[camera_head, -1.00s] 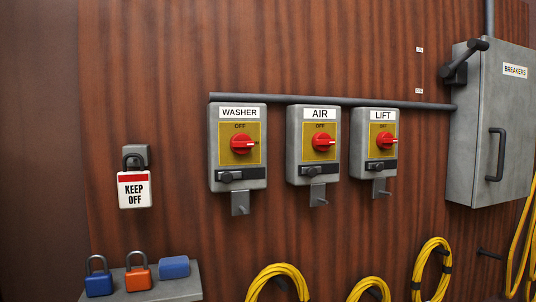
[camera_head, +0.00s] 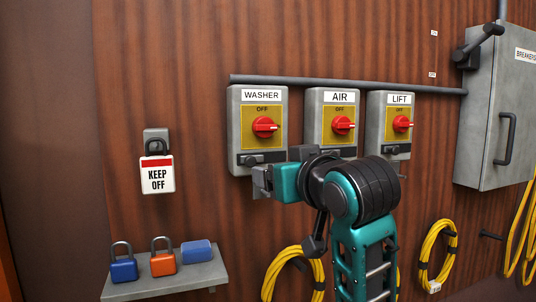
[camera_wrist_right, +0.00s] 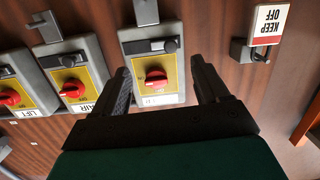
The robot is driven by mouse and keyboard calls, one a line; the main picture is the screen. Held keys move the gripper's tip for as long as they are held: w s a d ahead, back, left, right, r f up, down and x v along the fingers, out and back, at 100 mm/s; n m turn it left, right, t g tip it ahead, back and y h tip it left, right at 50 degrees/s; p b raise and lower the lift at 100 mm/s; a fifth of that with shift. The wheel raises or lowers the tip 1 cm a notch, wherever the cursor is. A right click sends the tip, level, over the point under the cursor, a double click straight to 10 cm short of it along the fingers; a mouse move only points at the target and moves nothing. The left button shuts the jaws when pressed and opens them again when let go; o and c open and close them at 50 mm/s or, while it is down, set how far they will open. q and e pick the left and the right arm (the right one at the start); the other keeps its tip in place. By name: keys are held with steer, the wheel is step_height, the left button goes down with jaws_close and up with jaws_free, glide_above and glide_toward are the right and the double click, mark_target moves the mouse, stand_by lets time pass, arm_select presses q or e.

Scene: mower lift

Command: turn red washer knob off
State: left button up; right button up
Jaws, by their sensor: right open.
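The washer box (camera_head: 237,140) is grey with a yellow plate marked OFF. Its round red knob (camera_head: 264,127) has a pale pointer mark towards the right, while OFF is printed above. My right gripper (camera_head: 262,182) is in front of the wall, low by the washer box, and does not appear to touch the knob. In the right wrist view, which is upside down, the red washer knob (camera_wrist_right: 155,79) shows between the two spread, empty fingers (camera_wrist_right: 160,68). My left gripper is not in view.
The air box (camera_head: 325,105) and lift box (camera_head: 378,105) stand to the right, partly behind my arm. A KEEP OFF lock (camera_head: 157,175) hangs left. Padlocks sit on a shelf (camera_head: 180,278) below. A grey breaker cabinet (camera_head: 490,130) is at far right.

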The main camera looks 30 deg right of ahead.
steer(key=t, duration=0.2)
glide_toward(267, 129)
steer(key=s+a, duration=0.1)
steer(key=s, duration=0.2)
steer(key=m+h, duration=0.1)
steer(key=p+x, duration=0.1)
steer(key=x, duration=1.1)
steer(key=shift+w+f, duration=0.1)
steer(key=shift+w, duration=0.3)
steer(key=shift+c, duration=0.3)
steer(key=shift+g, duration=0.3)
steer(key=c, duration=0.9)
